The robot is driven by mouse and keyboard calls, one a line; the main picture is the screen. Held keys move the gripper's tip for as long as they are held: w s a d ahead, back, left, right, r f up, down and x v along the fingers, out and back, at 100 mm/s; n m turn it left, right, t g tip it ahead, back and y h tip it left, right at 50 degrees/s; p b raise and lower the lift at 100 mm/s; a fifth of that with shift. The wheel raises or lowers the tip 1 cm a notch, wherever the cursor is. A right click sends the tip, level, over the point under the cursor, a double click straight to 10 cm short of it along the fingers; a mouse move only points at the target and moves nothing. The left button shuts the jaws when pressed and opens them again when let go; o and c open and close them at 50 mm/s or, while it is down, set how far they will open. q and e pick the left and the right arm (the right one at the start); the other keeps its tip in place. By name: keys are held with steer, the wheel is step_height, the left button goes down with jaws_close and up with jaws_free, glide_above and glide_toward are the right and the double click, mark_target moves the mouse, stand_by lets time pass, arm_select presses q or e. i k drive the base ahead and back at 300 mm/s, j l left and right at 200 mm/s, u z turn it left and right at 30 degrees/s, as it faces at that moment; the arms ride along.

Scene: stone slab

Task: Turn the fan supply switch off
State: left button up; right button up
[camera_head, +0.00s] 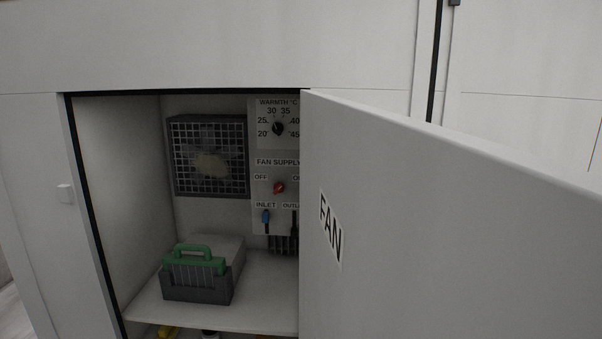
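The fan supply switch (279,188) is a red rotary knob on the white control panel (258,222) at the back of an open cabinet. OFF is printed at its upper left; the label at its upper right is cut off by the open door (440,230), which is marked FAN. I cannot tell which way the knob points. Neither of my grippers shows in the head view.
A caged fan (209,156) is on the back wall. A green-handled cartridge in a grey holder (197,289) stands on the shelf (262,312). The door blocks the right side.

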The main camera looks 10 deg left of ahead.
mark_target(278, 187)
steer(key=i+j+z, duration=0.1)
steer(key=j, duration=2.05)
steer(key=i+z, duration=0.05)
steer(key=i, duration=0.05)
